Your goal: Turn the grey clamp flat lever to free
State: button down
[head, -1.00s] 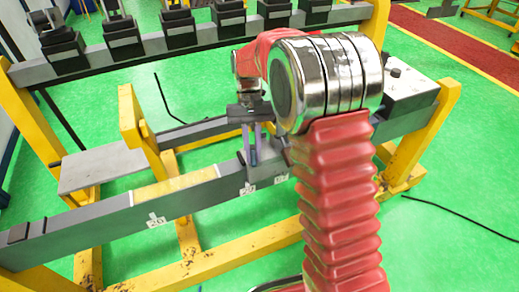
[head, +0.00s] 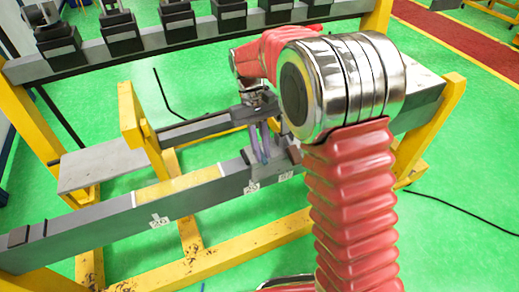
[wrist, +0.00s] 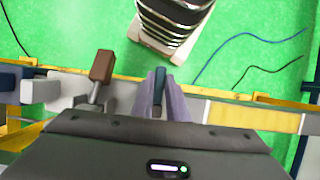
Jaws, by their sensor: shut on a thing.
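My gripper (head: 261,156) reaches down over the grey rail in the head view, with its purple fingers beside a grey clamp (head: 285,156). In the wrist view my gripper (wrist: 161,92) has its fingers shut on a narrow dark flat piece (wrist: 159,86), which appears to be the clamp's flat lever. The lever stands upright between the fingers. Its lower end and pivot are hidden by my gripper's body. In the head view the lever cannot be told apart from the fingers.
In the wrist view a brown knob (wrist: 102,66) on a metal arm stands left of the fingers. The grey rail (head: 110,225) runs on a yellow frame (head: 235,237). Black blocks (head: 120,38) line the rear beam.

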jog(key=c, duration=1.7)
grip_release()
jog(key=shift+s, duration=0.15)
jog(key=shift+w+r, duration=0.4)
jog(key=shift+r, duration=0.25)
jog(key=v, duration=1.2)
jog(key=shift+a+r, duration=0.15)
